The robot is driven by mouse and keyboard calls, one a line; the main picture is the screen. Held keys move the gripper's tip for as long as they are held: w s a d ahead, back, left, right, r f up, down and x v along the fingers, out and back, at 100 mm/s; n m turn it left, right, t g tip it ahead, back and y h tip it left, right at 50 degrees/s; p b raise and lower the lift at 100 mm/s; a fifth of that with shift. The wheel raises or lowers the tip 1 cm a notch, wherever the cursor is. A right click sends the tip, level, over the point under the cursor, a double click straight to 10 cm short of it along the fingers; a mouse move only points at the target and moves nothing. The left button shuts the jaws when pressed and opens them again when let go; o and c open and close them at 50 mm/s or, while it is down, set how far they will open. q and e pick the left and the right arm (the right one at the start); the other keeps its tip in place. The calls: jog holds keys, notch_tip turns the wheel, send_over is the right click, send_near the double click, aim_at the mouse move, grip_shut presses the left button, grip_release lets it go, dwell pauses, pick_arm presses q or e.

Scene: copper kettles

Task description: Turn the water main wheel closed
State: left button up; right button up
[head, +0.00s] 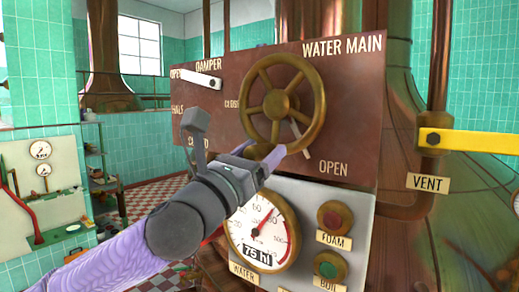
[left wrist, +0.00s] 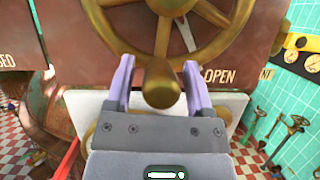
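The brass water main wheel (head: 318,95) is mounted on a brown-red panel under the words WATER MAIN. It also shows at the top of the left wrist view (left wrist: 225,48). A white pointer (head: 301,140) behind the wheel slants down to the right, towards the OPEN label (head: 333,169). A rounded brass knob (left wrist: 159,85) sticks out from the wheel's bottom rim. My left gripper (head: 270,160) is at the wheel's bottom; in the left wrist view its purple fingers (left wrist: 158,75) stand apart on either side of the knob, with small gaps visible. My right gripper is out of view.
Below the wheel, a pale panel (head: 372,215) carries a round gauge (head: 262,225), a red FOAM button (head: 334,217) and a green BOIL button (head: 329,269). A white damper lever (head: 200,80) is at left, a yellow vent lever (head: 470,141) at right.

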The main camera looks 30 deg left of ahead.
pick_arm(q)
grip_shut()
dwell(1.2)
